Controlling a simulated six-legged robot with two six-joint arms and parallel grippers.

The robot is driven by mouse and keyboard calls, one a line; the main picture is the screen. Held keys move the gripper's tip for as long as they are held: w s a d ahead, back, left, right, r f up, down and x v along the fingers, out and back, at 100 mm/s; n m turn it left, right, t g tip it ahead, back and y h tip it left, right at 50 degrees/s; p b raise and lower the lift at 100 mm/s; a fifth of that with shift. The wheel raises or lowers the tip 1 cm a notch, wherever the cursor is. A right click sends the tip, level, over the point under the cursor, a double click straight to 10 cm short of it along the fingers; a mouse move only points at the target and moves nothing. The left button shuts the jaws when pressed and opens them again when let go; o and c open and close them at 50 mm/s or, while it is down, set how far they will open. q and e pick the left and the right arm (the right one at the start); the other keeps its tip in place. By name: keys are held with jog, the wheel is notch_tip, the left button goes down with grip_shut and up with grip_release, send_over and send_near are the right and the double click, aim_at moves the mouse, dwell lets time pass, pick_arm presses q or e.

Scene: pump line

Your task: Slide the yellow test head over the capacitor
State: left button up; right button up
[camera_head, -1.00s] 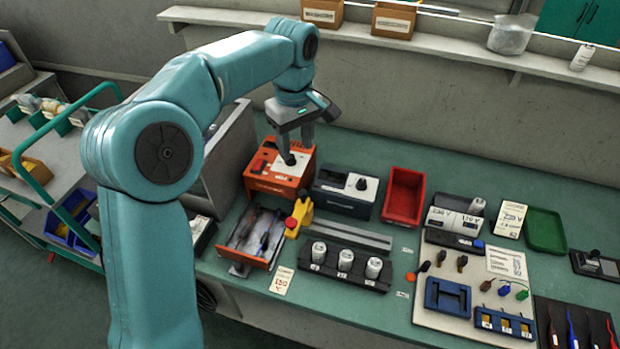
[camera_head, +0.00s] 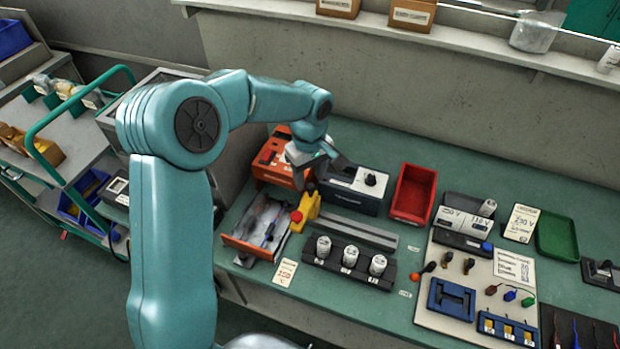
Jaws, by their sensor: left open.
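The yellow test head (camera_head: 306,210), with a red knob on its left side, stands at the left end of a grey rail (camera_head: 355,232). Three white capacitors (camera_head: 350,256) stand upright in a row in a black holder (camera_head: 335,270) in front of the rail. The test head is beside the row, not over any of them. My left gripper (camera_head: 308,178) is open and just above and behind the test head. Its fingers are small and partly hidden, and I cannot tell whether they touch it. My right gripper is not in view.
An orange box (camera_head: 270,165) and a dark grey instrument (camera_head: 350,196) stand behind the test head. An open drawer-like tray (camera_head: 236,244) with leads lies left of it. A red bin (camera_head: 412,195) stands to the right. Bench space in front of the holder is clear.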

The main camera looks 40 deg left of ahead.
aim_at(314, 186)
pick_arm(q)
jog(key=shift+w+f, duration=0.2)
jog(key=shift+f, duration=0.9)
jog(key=shift+d+f, duration=0.1)
jog(key=shift+f, duration=0.2)
jog(key=shift+s, duration=0.1)
grip_shut()
jog(key=shift+w+d+f, duration=0.1)
jog(key=shift+w+d, duration=0.1)
jog(key=shift+d, duration=0.15)
jog(key=w+d+b, duration=0.1)
jog(key=d+b, duration=0.1)
jog(key=d, duration=0.4)
jog(key=shift+w, duration=0.2)
